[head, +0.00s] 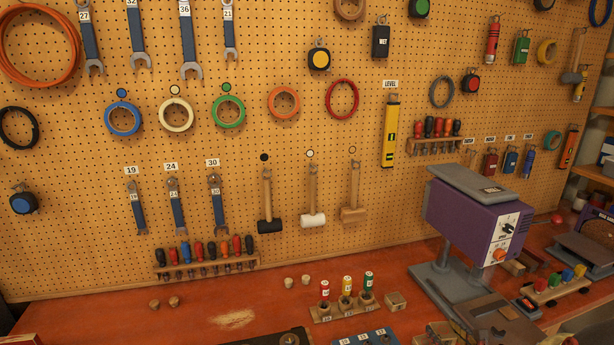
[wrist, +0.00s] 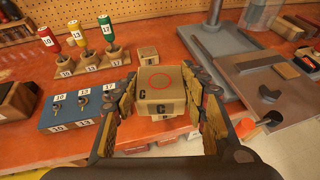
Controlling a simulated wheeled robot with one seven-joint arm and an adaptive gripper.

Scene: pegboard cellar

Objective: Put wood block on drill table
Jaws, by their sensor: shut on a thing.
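My gripper (wrist: 166,92) is shut on a wood block (wrist: 157,80) in the wrist view. In the head view the drill table (head: 497,308) is in front of the purple drill press (head: 478,222).
Left of my gripper stand a blue labelled tray (wrist: 80,108) and a wooden rack (wrist: 92,68) with red, yellow and green-topped pieces. A smaller wood cube (wrist: 148,55) sits beyond the held block. The grey drill column (wrist: 214,14) rises behind the table. Tools hang on the pegboard (head: 300,120).

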